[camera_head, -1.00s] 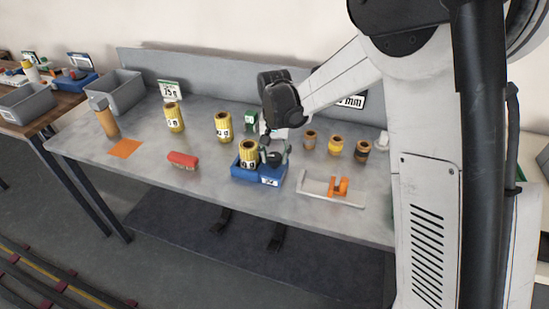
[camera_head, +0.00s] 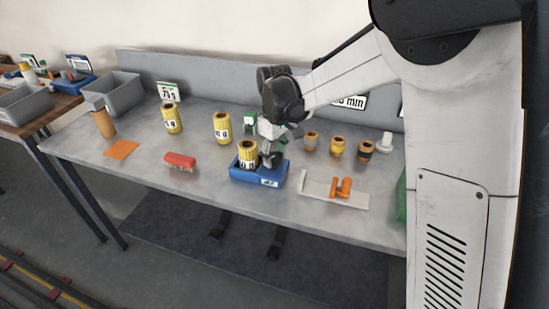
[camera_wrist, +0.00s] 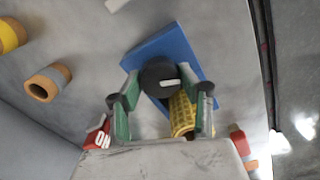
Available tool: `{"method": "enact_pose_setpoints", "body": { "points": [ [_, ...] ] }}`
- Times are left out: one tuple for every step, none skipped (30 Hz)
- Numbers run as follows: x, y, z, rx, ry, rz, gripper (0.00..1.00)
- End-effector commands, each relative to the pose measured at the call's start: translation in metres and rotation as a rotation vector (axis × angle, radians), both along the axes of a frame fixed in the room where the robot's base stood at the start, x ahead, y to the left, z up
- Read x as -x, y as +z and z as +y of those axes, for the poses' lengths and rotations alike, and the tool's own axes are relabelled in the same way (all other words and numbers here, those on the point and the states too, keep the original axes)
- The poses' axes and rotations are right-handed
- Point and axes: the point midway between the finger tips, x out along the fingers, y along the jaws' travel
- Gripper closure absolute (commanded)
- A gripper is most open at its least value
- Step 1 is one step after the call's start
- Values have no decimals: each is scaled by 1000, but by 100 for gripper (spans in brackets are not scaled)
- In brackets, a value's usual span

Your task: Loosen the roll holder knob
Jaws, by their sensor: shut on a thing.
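The roll holder is a blue block (camera_head: 262,179) on the grey table, with a yellow mesh roll (camera_head: 247,153) standing on its left part. The blue block (camera_wrist: 165,42) and yellow roll (camera_wrist: 182,112) also show in the wrist view. The knob (camera_wrist: 158,76) is round and black with a pale mark on its face. My gripper (camera_wrist: 160,92) has its green, dark-tipped fingers on either side of the knob and is shut on it. In the head view my gripper (camera_head: 273,158) is down at the holder, behind and right of the roll, and largely hides the knob.
Two yellow rolls (camera_head: 222,128) stand left of the holder, near a red-handled brush (camera_head: 180,160). Several small brown and yellow rolls (camera_head: 337,147) stand to the right, behind a white plate with an orange piece (camera_head: 342,187). A grey bin (camera_head: 115,92) is at the back left.

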Motion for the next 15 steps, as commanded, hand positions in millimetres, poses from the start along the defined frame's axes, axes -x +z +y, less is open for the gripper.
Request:
{"method": "enact_pose_setpoints", "body": {
  "points": [
    [0, -1, 0, -1, 39, -1, 89],
    [0, -1, 0, -1, 65, -1, 89],
    [0, -1, 0, -1, 99, -1, 89],
    [0, 0, 0, -1, 123, -1, 89],
    [0, 0, 0, -1, 147, -1, 89],
    [-1, 0, 0, -1, 177, -1, 89],
    [-1, 0, 0, -1, 199, -1, 89],
    [-1, 0, 0, -1, 218, -1, 89],
    [-1, 0, 0, -1, 244, -1, 89],
    [-1, 0, 0, 0, 263, -1, 89],
    [-1, 0, 0, 0, 279, -1, 89],
    [-1, 0, 0, 0, 300, -1, 89],
    [-1, 0, 0, 0, 314, -1, 89],
    [-1, 0, 0, 0, 328, -1, 89],
    [-1, 0, 0, 0, 343, -1, 89]
  ]
}}
